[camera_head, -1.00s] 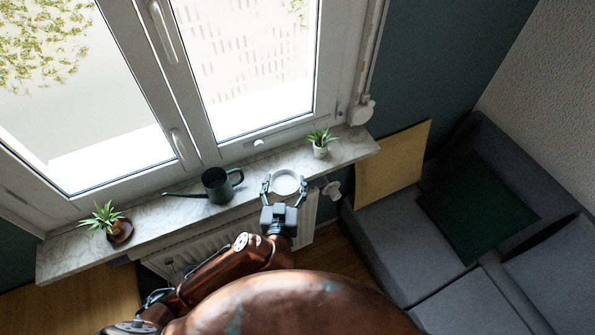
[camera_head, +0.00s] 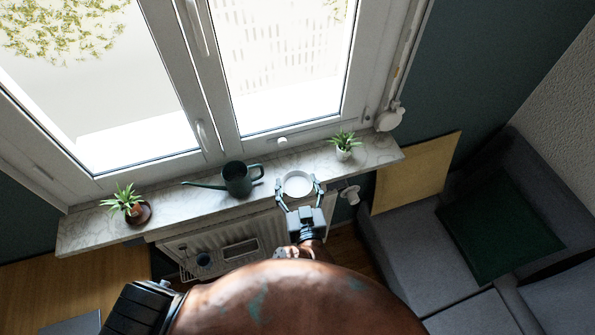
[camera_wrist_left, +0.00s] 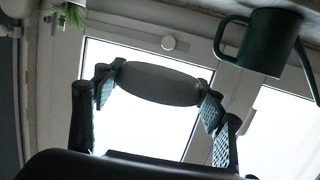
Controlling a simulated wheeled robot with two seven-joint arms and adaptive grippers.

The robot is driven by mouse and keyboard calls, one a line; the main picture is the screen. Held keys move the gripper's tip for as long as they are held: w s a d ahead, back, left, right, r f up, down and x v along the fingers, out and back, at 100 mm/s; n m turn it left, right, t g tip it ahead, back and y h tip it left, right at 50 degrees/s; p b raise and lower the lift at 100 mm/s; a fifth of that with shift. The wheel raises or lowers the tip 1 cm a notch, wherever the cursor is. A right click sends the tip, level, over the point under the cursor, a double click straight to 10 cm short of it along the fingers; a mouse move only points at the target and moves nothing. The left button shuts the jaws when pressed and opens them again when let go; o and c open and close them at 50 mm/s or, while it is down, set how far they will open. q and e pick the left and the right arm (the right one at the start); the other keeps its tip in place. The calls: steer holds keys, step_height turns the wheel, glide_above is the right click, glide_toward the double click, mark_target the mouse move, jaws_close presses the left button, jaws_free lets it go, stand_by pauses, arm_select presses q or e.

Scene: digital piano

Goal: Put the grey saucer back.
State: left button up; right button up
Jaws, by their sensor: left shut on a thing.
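The grey saucer (camera_head: 297,184) is a pale round dish at the front of the marble windowsill (camera_head: 180,212), between the watering can and the right-hand plant. My left gripper (camera_head: 298,190) is shut on it, one finger on each side of its rim. My right gripper is not in view.
A dark green watering can (camera_head: 238,180) stands left of the saucer, its spout pointing left. A radiator (camera_head: 225,240) is below, a sofa (camera_head: 410,230) right.

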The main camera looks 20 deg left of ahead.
arm_select(q)
steer(key=w+a+f+b, duration=0.15)
steer(key=w+f, duration=0.25)
steer(key=w, duration=0.4)
glide_above(297, 169)
steer(key=s, duration=0.3)
steer(key=f, duration=0.4)
steer(key=shift+w+d+f+b, duration=0.2)
steer(key=shift+d+f+b, duration=0.05)
steer(key=shift+d+b, duration=0.1)
steer(key=shift+w+f, duration=0.3)
steer(key=shift+w+a+f, duration=0.1)
steer(key=shift+w+f, duration=0.1)
steer(key=shift+f, duration=0.1)
step_height(297, 169, down, 3)
steer(key=shift+w+f+b, duration=0.1)
steer(key=shift+f+b, duration=0.1)
steer(key=shift+b, duration=0.4)
steer(key=shift+r, duration=0.1)
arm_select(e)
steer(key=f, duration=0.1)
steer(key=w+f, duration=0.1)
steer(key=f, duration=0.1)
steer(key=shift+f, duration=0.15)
arm_select(q)
steer(key=o, duration=1.2)
steer(key=shift+c, duration=0.2)
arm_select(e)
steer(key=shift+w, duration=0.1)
